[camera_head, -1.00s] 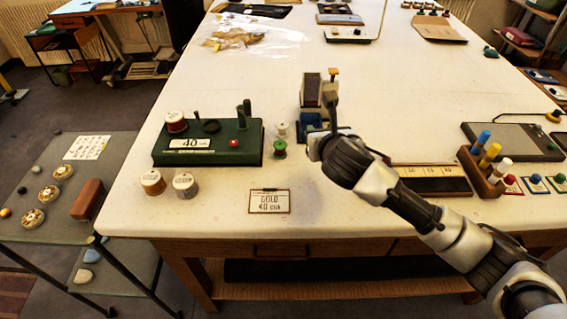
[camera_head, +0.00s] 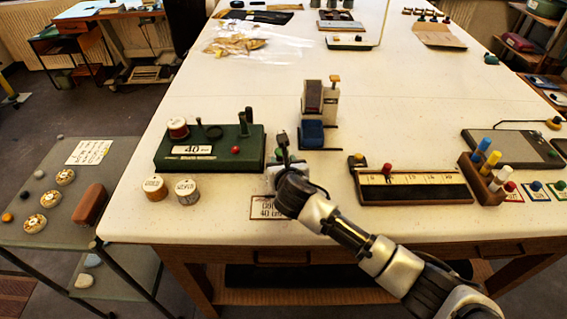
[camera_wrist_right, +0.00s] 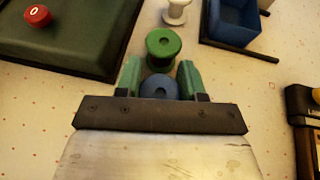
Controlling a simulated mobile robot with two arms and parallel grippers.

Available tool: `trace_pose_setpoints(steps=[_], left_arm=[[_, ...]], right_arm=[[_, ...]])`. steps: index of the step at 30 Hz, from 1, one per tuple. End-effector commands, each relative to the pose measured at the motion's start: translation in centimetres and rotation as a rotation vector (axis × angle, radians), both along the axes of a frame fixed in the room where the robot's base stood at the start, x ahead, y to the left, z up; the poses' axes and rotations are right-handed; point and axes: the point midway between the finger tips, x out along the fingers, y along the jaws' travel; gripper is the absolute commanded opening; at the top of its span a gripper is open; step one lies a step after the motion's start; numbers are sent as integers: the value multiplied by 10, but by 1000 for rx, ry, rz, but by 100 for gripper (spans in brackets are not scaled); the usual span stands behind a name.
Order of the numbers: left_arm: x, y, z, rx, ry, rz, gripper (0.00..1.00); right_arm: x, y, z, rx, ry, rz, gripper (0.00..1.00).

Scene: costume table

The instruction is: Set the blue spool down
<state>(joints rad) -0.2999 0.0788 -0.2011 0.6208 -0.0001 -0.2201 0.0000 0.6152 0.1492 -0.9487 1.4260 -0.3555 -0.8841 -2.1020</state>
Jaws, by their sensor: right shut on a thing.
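In the right wrist view, the blue spool (camera_wrist_right: 160,87) sits between the two green fingertips of my right gripper (camera_wrist_right: 160,78), which is shut on it. Only its top shows, and I cannot tell whether its base touches the table. A green spool (camera_wrist_right: 163,45) stands just beyond it, and a white spool (camera_wrist_right: 176,12) is farther out. In the head view my right gripper (camera_head: 283,158) is right of the green winding stand (camera_head: 232,158) and hides these spools. My left gripper is out of view.
A device with a blue bin (camera_head: 311,134) is behind right, and a measuring board (camera_head: 415,187) right.

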Motion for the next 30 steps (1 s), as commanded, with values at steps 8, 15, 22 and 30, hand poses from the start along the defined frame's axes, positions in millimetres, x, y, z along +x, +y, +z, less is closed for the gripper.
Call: trace_pose_setpoints(steps=[8,15,22,30], left_arm=[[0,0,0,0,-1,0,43],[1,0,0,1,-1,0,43],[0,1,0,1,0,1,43],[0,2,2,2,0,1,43]], right_arm=[[0,0,-2,-1,0,0,46],[0,0,-2,-1,0,0,64],[-2,0,2,0,-1,1,64],[-39,-6,17,1,-3,3,64]])
